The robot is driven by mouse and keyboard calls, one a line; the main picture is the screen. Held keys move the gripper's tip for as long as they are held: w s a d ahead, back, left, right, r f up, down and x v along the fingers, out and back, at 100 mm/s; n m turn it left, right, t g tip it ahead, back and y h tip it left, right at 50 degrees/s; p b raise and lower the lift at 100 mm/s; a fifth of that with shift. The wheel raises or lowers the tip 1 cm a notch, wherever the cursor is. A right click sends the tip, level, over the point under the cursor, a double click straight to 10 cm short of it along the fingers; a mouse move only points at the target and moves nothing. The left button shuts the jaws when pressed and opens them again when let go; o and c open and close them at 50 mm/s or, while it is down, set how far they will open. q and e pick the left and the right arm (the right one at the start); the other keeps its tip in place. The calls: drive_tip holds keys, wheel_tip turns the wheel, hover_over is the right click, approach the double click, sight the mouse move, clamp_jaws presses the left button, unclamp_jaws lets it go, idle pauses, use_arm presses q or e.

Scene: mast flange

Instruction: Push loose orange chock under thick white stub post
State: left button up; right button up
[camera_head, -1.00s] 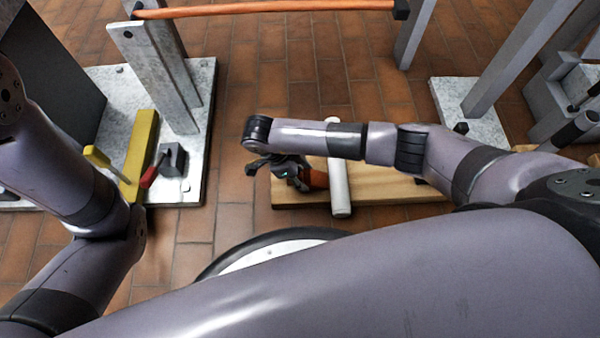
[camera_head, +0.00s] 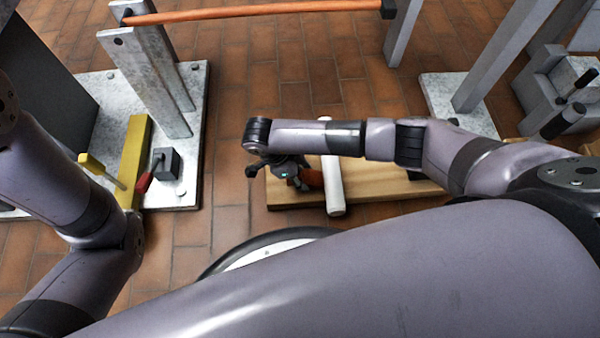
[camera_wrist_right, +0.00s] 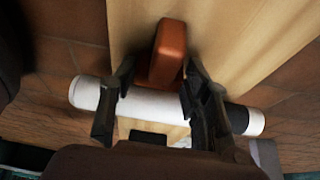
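The white stub post (camera_head: 332,185), a thick white cylinder, crosses the wooden board; in the right wrist view (camera_wrist_right: 150,104) it runs across behind the fingers, with a dark band near its right end. The orange chock (camera_head: 313,178) is close beside the post, on its left in the head view, partly hidden by my right gripper (camera_head: 279,177). In the right wrist view the chock (camera_wrist_right: 165,50) shows between and beyond the spread fingers of the right gripper (camera_wrist_right: 160,75). Finger contact is unclear. My left arm shows at left, but its gripper is out of view.
The pale wooden board (camera_head: 380,192) lies on the brick floor. At left a metal plate (camera_head: 188,150) carries grey uprights, a yellow bar (camera_head: 134,160) and a red-handled clamp (camera_head: 150,178). An orange rail (camera_head: 260,10) spans the back. Bare floor lies between plate and board.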

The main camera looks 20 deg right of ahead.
drive_tip(key=o, duration=0.5)
drive_tip(key=shift+c, duration=0.2)
drive_tip(key=v, duration=1.2)
